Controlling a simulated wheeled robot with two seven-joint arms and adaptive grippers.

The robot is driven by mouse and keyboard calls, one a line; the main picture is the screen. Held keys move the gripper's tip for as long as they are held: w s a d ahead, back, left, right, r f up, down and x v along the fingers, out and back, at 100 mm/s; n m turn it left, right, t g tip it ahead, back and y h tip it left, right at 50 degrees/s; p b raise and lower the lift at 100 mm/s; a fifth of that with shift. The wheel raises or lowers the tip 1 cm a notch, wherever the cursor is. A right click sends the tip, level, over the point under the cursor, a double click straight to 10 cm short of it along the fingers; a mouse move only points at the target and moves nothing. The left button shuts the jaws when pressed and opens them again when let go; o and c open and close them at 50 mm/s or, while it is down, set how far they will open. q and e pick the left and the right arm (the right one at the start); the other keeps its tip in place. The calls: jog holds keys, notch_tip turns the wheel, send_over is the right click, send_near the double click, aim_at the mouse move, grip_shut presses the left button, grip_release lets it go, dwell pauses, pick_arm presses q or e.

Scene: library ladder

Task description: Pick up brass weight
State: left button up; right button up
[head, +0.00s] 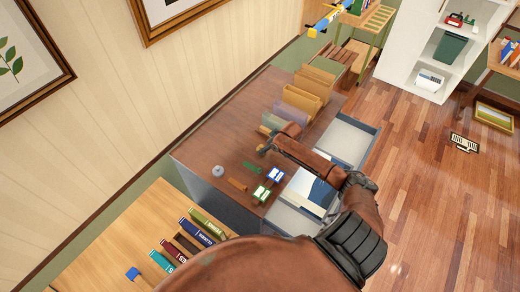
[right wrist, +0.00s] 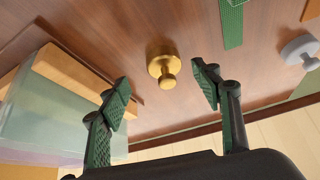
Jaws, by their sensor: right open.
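The brass weight (right wrist: 165,67) is a small gold knobbed disc standing on the brown desk top, seen in the right wrist view. My right gripper (right wrist: 160,76) is open, with its green-padded fingers to either side of the weight in the picture. No contact with the weight shows, and nothing is between the pads that I can see gripped. In the head view my right arm reaches over the desk (head: 215,140) and its hand largely hides the spot around the weight. My left gripper is not in view.
A grey weight (right wrist: 301,50) and a green strip (right wrist: 232,22) lie to the right in the wrist view. A translucent greenish block (right wrist: 40,115) and an orange-brown block (right wrist: 75,75) are close on the left. An open drawer (head: 347,138) juts from the desk.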

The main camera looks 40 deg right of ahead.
jog(key=shift+w+a+f+p, duration=0.2)
jog(key=shift+w+f+p, duration=0.05)
jog(key=shift+w+f, duration=0.35)
jog(key=shift+w+a+f+p, duration=0.2)
jog(key=shift+w+f, duration=0.35)
jog(key=shift+f, duration=0.05)
jog(key=shift+x, duration=1)
jog(key=shift+s, duration=0.1)
jog(key=c, duration=1)
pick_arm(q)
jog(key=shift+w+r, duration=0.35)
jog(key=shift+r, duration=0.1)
pick_arm(e)
jog(key=shift+d, duration=0.1)
grip_shut()
